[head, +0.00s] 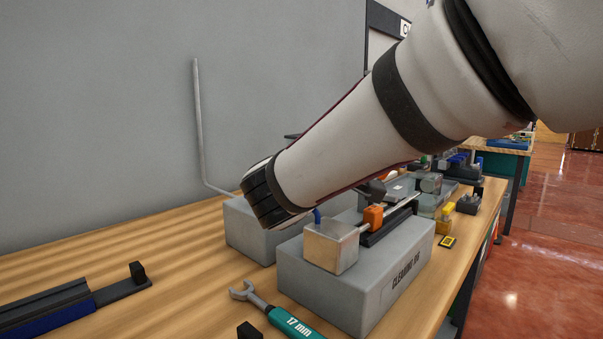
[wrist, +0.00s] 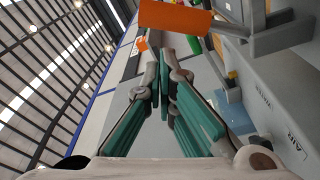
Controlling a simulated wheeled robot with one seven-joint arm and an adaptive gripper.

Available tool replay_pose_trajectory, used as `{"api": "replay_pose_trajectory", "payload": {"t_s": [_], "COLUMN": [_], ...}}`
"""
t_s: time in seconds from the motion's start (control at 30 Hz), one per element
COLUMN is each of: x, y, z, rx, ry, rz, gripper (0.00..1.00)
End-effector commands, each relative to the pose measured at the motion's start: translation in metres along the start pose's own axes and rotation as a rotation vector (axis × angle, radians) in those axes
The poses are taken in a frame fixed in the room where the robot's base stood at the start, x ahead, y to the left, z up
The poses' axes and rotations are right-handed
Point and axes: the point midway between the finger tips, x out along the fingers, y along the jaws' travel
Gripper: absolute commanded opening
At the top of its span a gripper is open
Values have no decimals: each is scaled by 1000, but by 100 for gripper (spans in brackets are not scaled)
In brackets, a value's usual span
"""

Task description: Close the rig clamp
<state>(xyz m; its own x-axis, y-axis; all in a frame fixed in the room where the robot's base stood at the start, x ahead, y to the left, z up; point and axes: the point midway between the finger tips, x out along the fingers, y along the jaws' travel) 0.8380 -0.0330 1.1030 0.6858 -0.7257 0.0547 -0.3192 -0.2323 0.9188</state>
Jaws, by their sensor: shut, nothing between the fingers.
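The rig (head: 330,295) is a grey block with "CLEANING RIG" lettering, standing on the wooden bench. On top of it are a metal cube (head: 331,247), an orange piece (head: 373,217) on a rod, and a dark knob behind. Which part is the clamp, and whether it is open, I cannot tell for sure. In the wrist view my gripper (wrist: 162,62) is shut and empty, its green-sided fingers together. An orange block (wrist: 175,18) on a grey bracket is just beyond the fingertips, apart from them as far as I can see. In the head view my arm hides the gripper.
A teal 17 mm wrench (head: 290,321) lies before the rig. A blue and black fixture (head: 60,306) lies at the left. A grey block with a bent pipe (head: 198,120) stands behind the rig. Several small parts crowd the bench at right. The wrist view shows a panel (wrist: 275,100) with WATER and AIR labels.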

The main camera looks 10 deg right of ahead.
Motion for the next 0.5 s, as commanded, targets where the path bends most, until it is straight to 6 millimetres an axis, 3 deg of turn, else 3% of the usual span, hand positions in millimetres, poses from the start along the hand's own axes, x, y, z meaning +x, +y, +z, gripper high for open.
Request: {"api": "replay_pose_trajectory", "payload": {"t_s": [0.5], "x": [-2], "y": [3], "z": [18], "rx": [198], "ry": [0], "rz": [28], "gripper": [0]}}
